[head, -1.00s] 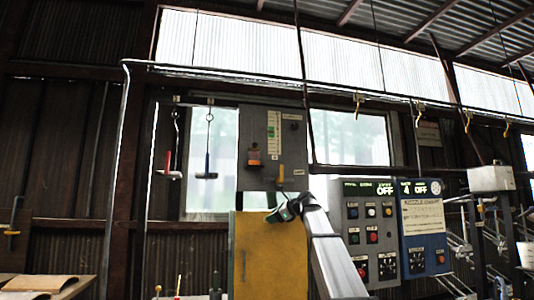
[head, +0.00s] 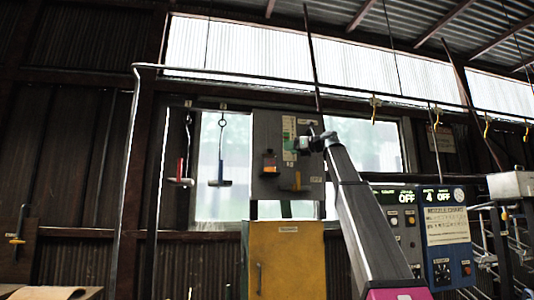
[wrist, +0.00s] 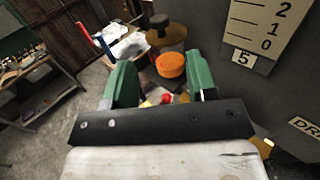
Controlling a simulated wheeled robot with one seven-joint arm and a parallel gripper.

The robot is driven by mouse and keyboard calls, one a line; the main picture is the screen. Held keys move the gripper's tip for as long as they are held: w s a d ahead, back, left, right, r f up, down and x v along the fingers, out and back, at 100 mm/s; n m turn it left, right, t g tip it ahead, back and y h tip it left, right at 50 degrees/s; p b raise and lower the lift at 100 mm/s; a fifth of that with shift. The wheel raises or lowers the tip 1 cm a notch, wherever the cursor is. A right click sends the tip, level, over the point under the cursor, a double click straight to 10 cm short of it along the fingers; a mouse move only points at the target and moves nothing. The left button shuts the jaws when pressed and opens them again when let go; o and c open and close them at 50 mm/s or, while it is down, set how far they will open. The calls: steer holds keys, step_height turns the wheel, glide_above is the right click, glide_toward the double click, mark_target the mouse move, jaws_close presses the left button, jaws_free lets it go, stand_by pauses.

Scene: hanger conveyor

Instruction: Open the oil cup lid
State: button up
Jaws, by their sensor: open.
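The oil cup (head: 269,164) is a small orange part with a dark top on the left of the grey panel (head: 288,190). I cannot tell for certain which of these is the lid. My gripper (wrist: 158,65) is open, its two green fingers on either side of the view to the orange part. In the head view my gripper (head: 304,144) is to the right of the cup, in front of the gauge (head: 289,138).
A yellow cabinet (head: 287,260) stands below the panel, with control boxes (head: 447,235) to the right. Red and blue handled hangers (head: 180,181) hang left of the panel. A "DRAIN"-like label (wrist: 305,125) sits at the lower right in the wrist view.

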mark_target(270, 150)
steer(key=x, duration=1)
steer(key=shift+w+a+r, duration=0.15)
steer(key=shift+a, duration=0.25)
steer(key=c, duration=0.9)
